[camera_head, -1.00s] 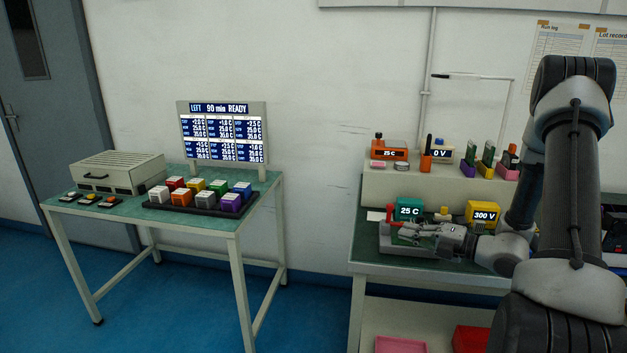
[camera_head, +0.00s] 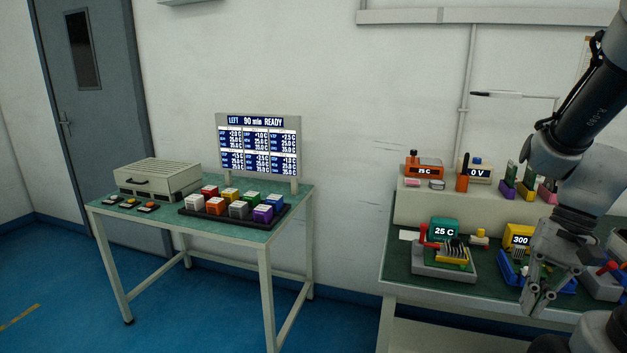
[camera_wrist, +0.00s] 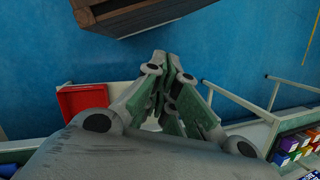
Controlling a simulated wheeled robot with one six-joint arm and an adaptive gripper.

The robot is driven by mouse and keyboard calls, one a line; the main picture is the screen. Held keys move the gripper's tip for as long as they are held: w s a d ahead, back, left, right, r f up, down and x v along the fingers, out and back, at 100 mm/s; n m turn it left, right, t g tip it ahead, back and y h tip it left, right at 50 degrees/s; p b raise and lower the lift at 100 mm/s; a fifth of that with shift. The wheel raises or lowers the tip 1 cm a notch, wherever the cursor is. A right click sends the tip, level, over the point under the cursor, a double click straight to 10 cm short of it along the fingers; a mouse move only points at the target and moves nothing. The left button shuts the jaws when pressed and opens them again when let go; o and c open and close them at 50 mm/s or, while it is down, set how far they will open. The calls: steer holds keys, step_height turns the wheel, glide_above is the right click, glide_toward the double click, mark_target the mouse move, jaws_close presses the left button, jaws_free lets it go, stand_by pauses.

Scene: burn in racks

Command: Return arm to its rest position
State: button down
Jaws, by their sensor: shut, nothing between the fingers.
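My arm (camera_head: 583,150) is at the right side of the head view, bent and hanging downward. My gripper (camera_head: 540,300) points down in front of the right bench (camera_head: 400,285), at its front edge, and holds nothing. In the wrist view my gripper (camera_wrist: 172,62) has its fingers together, with blue floor and a red tray (camera_wrist: 82,105) beyond them.
A grey fixture (camera_head: 440,272) with a red lever and a blue tray (camera_head: 512,272) sit on the right bench near my gripper. The left table (camera_head: 160,222) holds coloured blocks (camera_head: 238,209) and a display (camera_head: 258,143). Floor between the tables is clear.

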step_height(320, 180, up, 13)
steer(key=s+a+n+t+h, duration=0.1)
steer(key=a+n+t+h, duration=0.1)
steer(key=n+t, duration=0.4)
steer(key=shift+f+n+h, duration=0.2)
steer(key=shift+n+h, duration=0.1)
steer(key=shift+h, duration=0.3)
steer(key=shift+s, duration=0.1)
